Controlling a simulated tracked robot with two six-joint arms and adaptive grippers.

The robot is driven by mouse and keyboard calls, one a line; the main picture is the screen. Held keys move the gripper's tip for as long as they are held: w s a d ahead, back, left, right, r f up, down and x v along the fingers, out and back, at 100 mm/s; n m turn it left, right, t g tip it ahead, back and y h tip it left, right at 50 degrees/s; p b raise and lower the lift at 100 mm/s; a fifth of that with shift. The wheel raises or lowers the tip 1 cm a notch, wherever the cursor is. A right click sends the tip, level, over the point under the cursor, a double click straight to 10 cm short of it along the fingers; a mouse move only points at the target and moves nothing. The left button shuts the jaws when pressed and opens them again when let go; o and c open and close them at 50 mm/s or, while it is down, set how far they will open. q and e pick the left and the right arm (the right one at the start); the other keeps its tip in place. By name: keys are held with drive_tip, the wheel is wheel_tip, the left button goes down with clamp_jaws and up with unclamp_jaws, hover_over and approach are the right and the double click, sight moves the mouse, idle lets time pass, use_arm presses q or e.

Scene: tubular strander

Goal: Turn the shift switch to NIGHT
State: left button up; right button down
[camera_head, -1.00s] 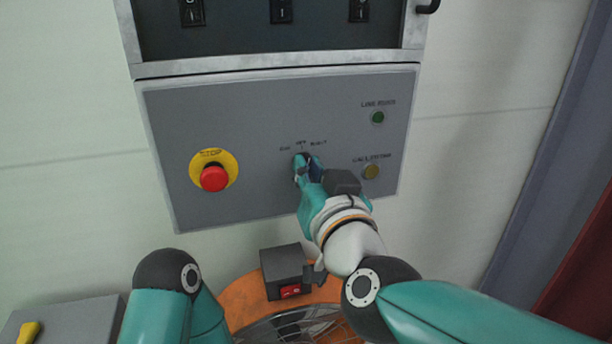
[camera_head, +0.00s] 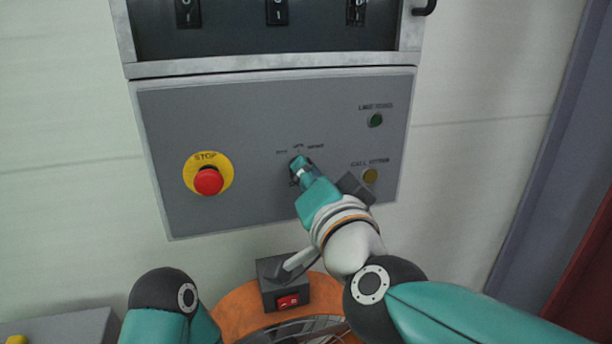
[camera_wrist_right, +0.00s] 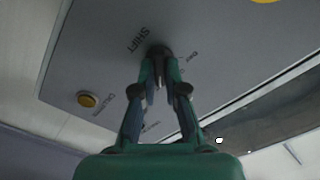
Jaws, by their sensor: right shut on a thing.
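The shift switch (camera_wrist_right: 158,50) is a dark knob on the grey control panel (camera_head: 260,205), mostly hidden by my right gripper in the head view. Small position labels (camera_head: 300,148) stand above it; they are too blurred to read surely. My right gripper (camera_head: 302,168) is at the panel, its fingers shut on the switch. In the right wrist view the fingers (camera_wrist_right: 162,75) close on the knob, beside the word SHIFT (camera_wrist_right: 143,38). The knob's pointing direction cannot be told. My left arm shows at the lower left, but its gripper is out of view.
A red stop button (camera_head: 208,181) on a yellow ring is left of the switch. A green line light (camera_head: 375,120) and a yellow call button (camera_head: 370,175) are at its right. Rocker switches (camera_head: 277,11) sit above. A dark box with a red switch (camera_head: 288,300) is below.

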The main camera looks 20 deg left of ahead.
drive_tip(key=shift+a+f, duration=0.1)
drive_tip(key=shift+f, duration=0.25)
drive_tip(key=c, duration=1.2)
unclamp_jaws()
drive_tip(key=shift+r, duration=0.2)
drive_tip(key=shift+s, duration=0.15)
drive_tip(key=v, duration=0.7)
drive_tip(key=shift+s+d, duration=0.1)
drive_tip(key=shift+d, duration=0.15)
